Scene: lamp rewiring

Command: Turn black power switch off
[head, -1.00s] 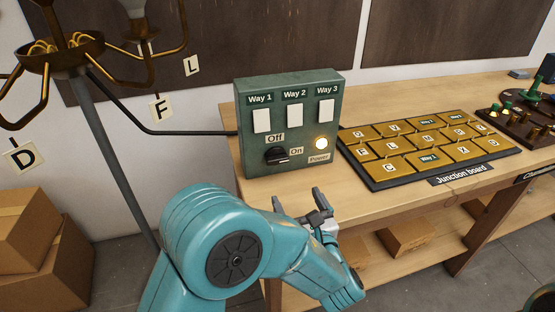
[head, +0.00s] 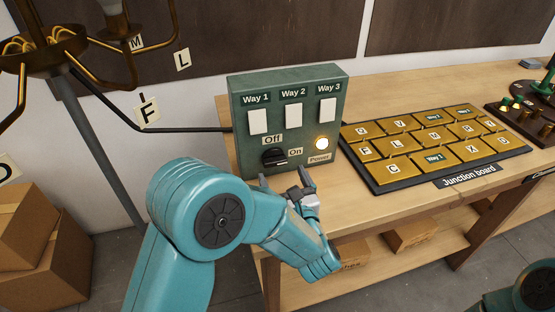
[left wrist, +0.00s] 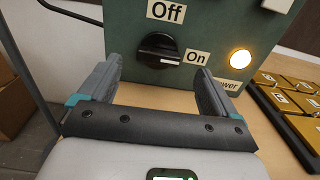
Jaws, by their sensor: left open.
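The black power switch (head: 274,157) is a rotary knob low on the front of the green switch box (head: 237,110). It also shows in the left wrist view (left wrist: 157,50). Its handle lies roughly horizontal, towards the "On" label (left wrist: 196,57); the "Off" label (left wrist: 167,12) is above it. The round power light (head: 321,143) glows. My left gripper (head: 283,178) is open and empty, just in front of and below the switch. In the left wrist view the knob appears between its two fingers (left wrist: 155,85), apart from them.
Three white way switches sit above the knob. The junction board (head: 378,182) with gold tiles lies right of the box on the wooden bench (head: 323,202). A lamp stand (head: 95,150) with a black cable stands at left, near cardboard boxes (head: 35,255).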

